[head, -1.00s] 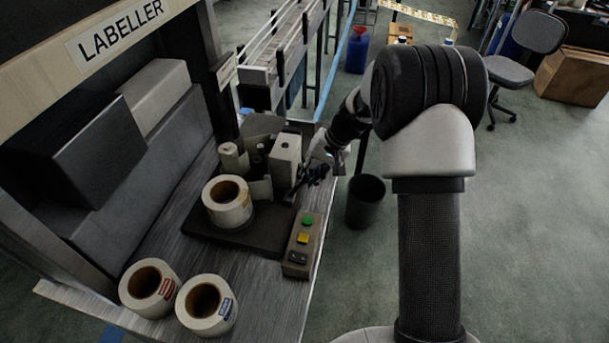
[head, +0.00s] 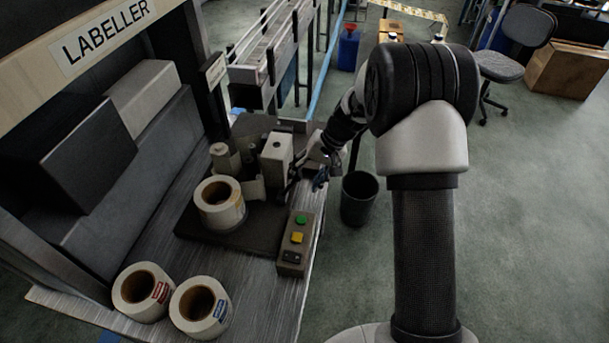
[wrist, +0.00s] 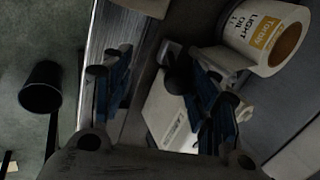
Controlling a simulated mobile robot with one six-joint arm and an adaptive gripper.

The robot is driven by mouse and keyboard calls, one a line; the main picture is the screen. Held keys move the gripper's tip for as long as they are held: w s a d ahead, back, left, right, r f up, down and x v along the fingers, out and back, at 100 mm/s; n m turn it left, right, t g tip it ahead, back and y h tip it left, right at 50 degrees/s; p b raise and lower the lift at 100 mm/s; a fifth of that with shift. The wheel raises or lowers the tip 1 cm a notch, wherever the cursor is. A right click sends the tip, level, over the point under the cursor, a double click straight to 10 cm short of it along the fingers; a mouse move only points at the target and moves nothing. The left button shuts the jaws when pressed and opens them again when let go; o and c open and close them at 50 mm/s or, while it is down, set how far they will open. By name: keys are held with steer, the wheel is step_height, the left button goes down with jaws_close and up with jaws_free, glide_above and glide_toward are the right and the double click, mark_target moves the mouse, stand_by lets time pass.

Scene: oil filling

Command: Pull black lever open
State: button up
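The black lever shows in the head view as a thin dark bar (head: 291,182) beside the upright white block (head: 276,160) of the labelling unit. In the wrist view its dark round knob (wrist: 178,77) lies between my two blue-padded fingers, nearer the right one. My gripper (head: 319,177) is just right of the block, over the table's right edge in the head view. In the wrist view my gripper (wrist: 160,92) is open, with a wide gap between the fingers. I cannot tell whether a finger touches the knob.
A large label roll (head: 219,203) sits on the dark base beside the block. A button box (head: 296,243) stands in front, with two loose rolls (head: 201,307) nearer. A black bin (head: 358,198) stands on the floor right of the table.

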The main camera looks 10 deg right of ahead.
steer(key=shift+s, duration=0.2)
steer(key=w+v, duration=0.1)
steer(key=v, duration=1.1)
steer(key=shift+s, duration=0.3)
steer(key=shift+r, duration=0.1)
